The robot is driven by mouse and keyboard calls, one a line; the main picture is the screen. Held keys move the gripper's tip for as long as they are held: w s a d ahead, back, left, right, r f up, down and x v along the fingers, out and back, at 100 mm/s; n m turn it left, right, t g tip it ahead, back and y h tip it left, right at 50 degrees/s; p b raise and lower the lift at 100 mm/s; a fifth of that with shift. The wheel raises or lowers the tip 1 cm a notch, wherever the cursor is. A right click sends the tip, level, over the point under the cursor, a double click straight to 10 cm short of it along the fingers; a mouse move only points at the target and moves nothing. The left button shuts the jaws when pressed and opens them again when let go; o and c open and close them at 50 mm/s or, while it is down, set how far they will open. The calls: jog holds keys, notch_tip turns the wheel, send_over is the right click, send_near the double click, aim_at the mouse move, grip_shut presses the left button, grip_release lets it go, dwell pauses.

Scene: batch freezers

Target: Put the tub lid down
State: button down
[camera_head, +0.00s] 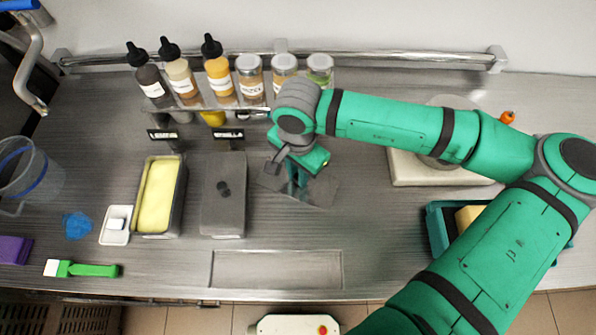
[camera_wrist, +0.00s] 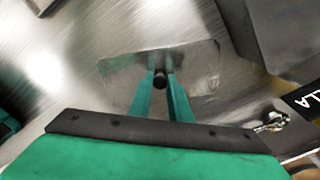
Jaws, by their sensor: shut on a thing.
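My gripper (camera_head: 298,190) is shut on the black knob (camera_wrist: 160,80) of a tub lid. The lid (camera_wrist: 202,83) is a thin, grey, rectangular steel plate, and in the head view (camera_head: 322,192) it shows partly under my gripper. It is over the bare counter to the right of the tubs, roughly level. I cannot tell whether it touches the counter. An open tub of yellow ice cream (camera_head: 160,195) stands at left. Beside it is a second tub (camera_head: 222,205) with its grey lid and dark knob on; its side shows in the wrist view (camera_wrist: 285,30).
Small black name signs (camera_head: 228,134) stand behind the tubs. Bottles and jars (camera_head: 250,80) line a rear shelf. A white board (camera_head: 440,172) and a teal tray (camera_head: 436,232) are at right. A white dish (camera_head: 116,236) and a green brush (camera_head: 92,269) are at left. A shallow recess (camera_head: 276,270) lies in front.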

jog(key=c, duration=1.6)
grip_release()
jog(key=shift+c, duration=0.2)
notch_tip(320, 180, up, 12)
jog(key=shift+r, duration=0.15)
